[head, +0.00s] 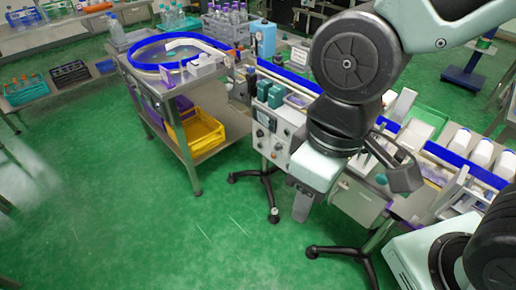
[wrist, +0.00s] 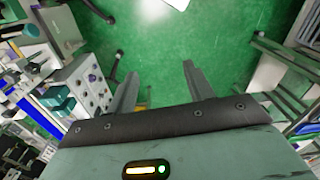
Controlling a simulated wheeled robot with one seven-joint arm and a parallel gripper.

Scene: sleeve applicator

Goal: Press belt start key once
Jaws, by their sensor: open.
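A light grey control panel (head: 270,143) with several dark round knobs or buttons is on the front of the belt machine, left of my arm in the head view. It also shows at the left of the wrist view (wrist: 91,84). I cannot tell which of its controls is the belt start key. My gripper (wrist: 160,72) is open, with two grey fingers spread apart and nothing between them. It hangs over the green floor in front of the machine, right of the panel in the head view and apart from it.
The belt (head: 446,157) with blue rails runs right behind my arm, with white bottles beside it. A cart with a blue-rimmed round table (head: 137,63) and yellow bins (head: 197,131) stands left. Black stand feet (head: 272,215) reach onto the floor (head: 150,230), which is clear at front left.

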